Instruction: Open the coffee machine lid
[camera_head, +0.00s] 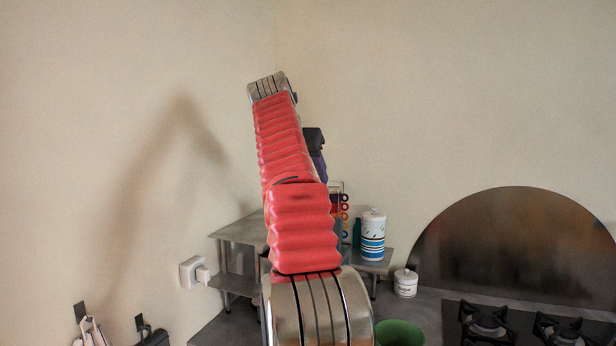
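I cannot make out the coffee machine or its lid in the head view. My red, ribbed arm rises through the middle and covers part of the shelf and the wall behind it. A dark black and purple part shows just right of the upper arm; I cannot tell what it is. The fingers of my gripper do not show.
A metal shelf (235,231) stands in the corner, partly behind my arm. On its right side is a blue-and-white striped canister (372,237). A small white jar (406,283), a green bowl (399,334) and a gas hob (525,322) are at right. A plug (194,272) sits at left.

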